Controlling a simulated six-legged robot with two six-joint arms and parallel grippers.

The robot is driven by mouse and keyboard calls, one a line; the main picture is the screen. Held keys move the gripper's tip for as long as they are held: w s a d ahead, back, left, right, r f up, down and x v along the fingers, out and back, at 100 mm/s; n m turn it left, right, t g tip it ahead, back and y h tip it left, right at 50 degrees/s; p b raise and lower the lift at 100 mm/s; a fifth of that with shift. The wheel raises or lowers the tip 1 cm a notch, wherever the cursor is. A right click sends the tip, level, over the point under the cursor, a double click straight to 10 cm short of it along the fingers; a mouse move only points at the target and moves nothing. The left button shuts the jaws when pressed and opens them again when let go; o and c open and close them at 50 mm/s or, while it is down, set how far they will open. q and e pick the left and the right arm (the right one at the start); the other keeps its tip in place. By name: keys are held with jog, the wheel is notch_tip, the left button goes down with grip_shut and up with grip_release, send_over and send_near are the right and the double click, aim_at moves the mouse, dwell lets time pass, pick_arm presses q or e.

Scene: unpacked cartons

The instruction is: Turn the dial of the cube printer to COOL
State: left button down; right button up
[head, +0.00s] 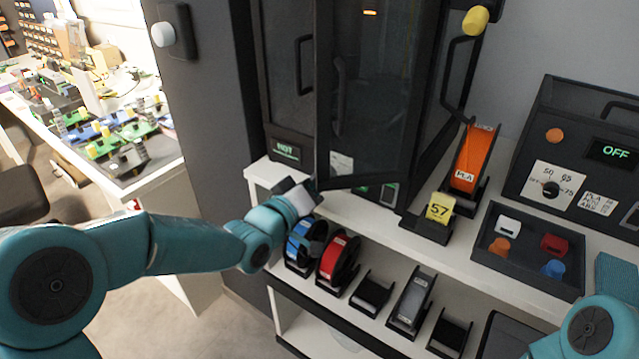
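The cube printer (378,100) is a tall dark enclosure with glass doors and dark handles, at the back middle of the head view. A small green display reading HOT (288,151) sits low on its left side. A white label (341,163) and a green-lit panel (362,189) show low behind the glass. I cannot make out a dial marked COOL. My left gripper (308,194) is at the printer's lower front edge, below the glass; its fingers are too small and covered to read. My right arm shows at the lower right, its gripper not visible.
A black box (590,150) with a dial (551,188) reads OFF. Blue (303,243) and red spools (338,258) sit below.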

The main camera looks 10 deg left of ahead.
dwell(0.3)
pick_arm(q)
jog(key=c, duration=0.8)
grip_release()
jog(key=b+v, duration=0.1)
jog(key=v, duration=1.5)
jog(key=shift+s, duration=0.2)
jog(key=shift+f, duration=0.1)
